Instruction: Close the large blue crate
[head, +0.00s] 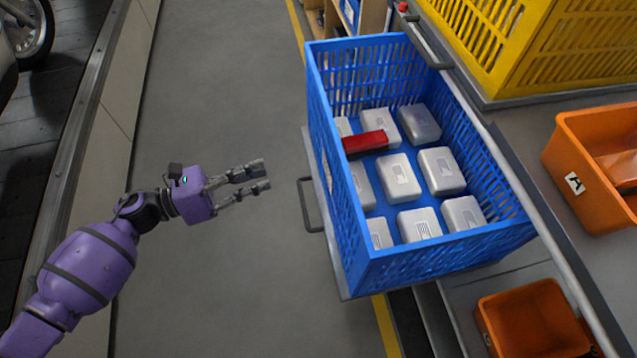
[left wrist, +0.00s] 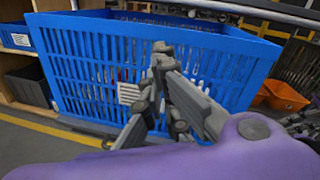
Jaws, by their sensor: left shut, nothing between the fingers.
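The large blue crate (head: 440,262) sits on a pulled-out tray at the side of a rack, right of centre in the head view. It has no lid and holds several pale grey boxes (head: 418,225) and a red block (head: 365,143). A dark handle (head: 309,205) sticks out from the tray's left side. My left gripper (head: 262,176) is shut and empty, left of that handle and apart from it. In the left wrist view the slatted side of the blue crate (left wrist: 85,65) stands beyond my left gripper (left wrist: 160,50). My right gripper is not in view.
A yellow crate (head: 570,55) stands behind the blue one. Orange bins (head: 590,205) sit on the right. A wooden shelf (head: 372,18) is at the back.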

